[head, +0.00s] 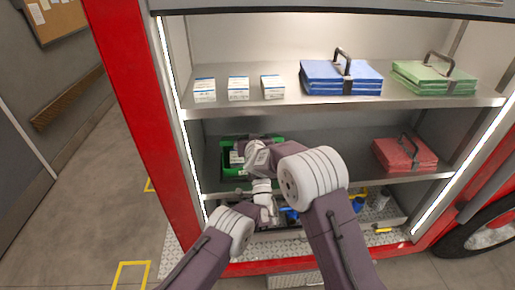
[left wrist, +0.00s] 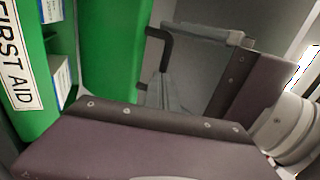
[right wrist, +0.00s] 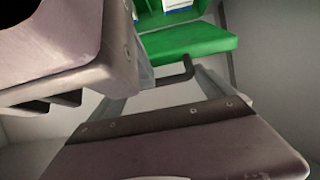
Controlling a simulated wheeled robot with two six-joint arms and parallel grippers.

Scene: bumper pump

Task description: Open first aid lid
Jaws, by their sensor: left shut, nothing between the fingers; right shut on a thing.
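The green first aid box (head: 228,160) sits on the middle shelf at its left, partly hidden by my right arm. In the left wrist view its FIRST AID label (left wrist: 15,62) and white packs (left wrist: 58,75) inside show, so the lid (left wrist: 110,55) stands away from the box, open. A dark lid handle (left wrist: 158,36) also shows in the right wrist view (right wrist: 182,72). My right gripper (head: 256,156) is shut on this handle. My left gripper (head: 264,190) is shut and empty, just below and close to the right one. The hinge is hidden.
The upper shelf (head: 400,103) holds small white boxes (head: 238,88), a blue case (head: 340,78) and a green case (head: 435,78). A red case (head: 405,153) stands right on the middle shelf (head: 370,180). Blue and yellow items lie below. The shelf between my arm and the red case is clear.

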